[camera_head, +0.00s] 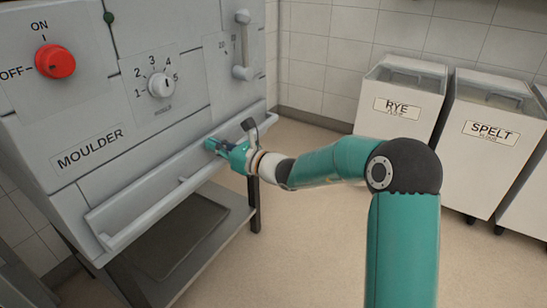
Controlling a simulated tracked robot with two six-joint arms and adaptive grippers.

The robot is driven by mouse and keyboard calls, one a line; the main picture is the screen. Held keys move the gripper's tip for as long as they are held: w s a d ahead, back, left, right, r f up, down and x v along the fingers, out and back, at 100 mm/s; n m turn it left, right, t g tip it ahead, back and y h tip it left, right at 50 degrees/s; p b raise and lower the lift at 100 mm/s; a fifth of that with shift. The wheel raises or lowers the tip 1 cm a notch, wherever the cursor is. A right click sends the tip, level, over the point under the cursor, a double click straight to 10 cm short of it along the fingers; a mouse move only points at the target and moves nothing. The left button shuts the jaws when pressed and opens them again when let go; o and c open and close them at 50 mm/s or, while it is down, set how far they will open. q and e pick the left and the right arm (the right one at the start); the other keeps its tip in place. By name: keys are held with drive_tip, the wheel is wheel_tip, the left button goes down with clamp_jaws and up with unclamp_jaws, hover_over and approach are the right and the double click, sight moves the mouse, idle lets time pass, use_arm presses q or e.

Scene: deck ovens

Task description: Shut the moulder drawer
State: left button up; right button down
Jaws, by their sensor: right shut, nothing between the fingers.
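The moulder (60,125) is a large grey machine at the left, with MOULDER written on its front. Its drawer (130,207) is the long, low grey front below that label, with a long bar handle (150,215) along it. I cannot tell how far the drawer stands out from the machine. My right gripper (209,145) is shut and empty. It is at the drawer front, above the handle's right half, pointing at the machine; whether it touches is unclear. The gripper and wrist hide part of the drawer's right side. My left gripper is not in view.
A red ON/OFF knob (55,61), a numbered dial (160,85) and a vertical lever (242,45) are on the machine's face. A dark shelf (175,235) is below the drawer. RYE (395,125) and SPELT (490,150) bins stand at the right. Floor between is clear.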

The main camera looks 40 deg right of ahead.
drive_tip(key=p+v, duration=0.2)
drive_tip(key=v, duration=1.2)
drive_tip(key=s+a+f+n+g+y, duration=0.1)
drive_tip(key=a+f+n+g+y, duration=0.2)
drive_tip(key=a+f, duration=0.6)
drive_tip(key=s+a+f+n+g+y, duration=0.1)
drive_tip(key=a+f+n+g+y, duration=0.15)
drive_tip(key=a+f+g, duration=0.65)
drive_tip(key=s+a+f+n+g+h, duration=0.1)
drive_tip(key=s+a+f+n+g, duration=0.35)
drive_tip(key=s+a+f, duration=0.35)
drive_tip(key=s+a+f+n+g, duration=0.35)
drive_tip(key=s+f+n, duration=0.2)
drive_tip(key=s, duration=0.45)
drive_tip(key=s+d+f+n+h, duration=0.4)
drive_tip(key=s+f+n+h, duration=0.2)
drive_tip(key=f+n, duration=0.45)
drive_tip(key=w+r+n+t+p, duration=0.2)
drive_tip(key=w+r+n+t, duration=0.1)
drive_tip(key=w+n, duration=0.15)
use_arm(q)
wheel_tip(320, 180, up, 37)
drive_tip(key=p, duration=3.3)
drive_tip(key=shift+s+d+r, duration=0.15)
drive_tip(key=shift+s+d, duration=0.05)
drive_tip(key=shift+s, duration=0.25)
use_arm(e)
wheel_tip(320, 180, up, 34)
drive_tip(key=shift+f, duration=0.2)
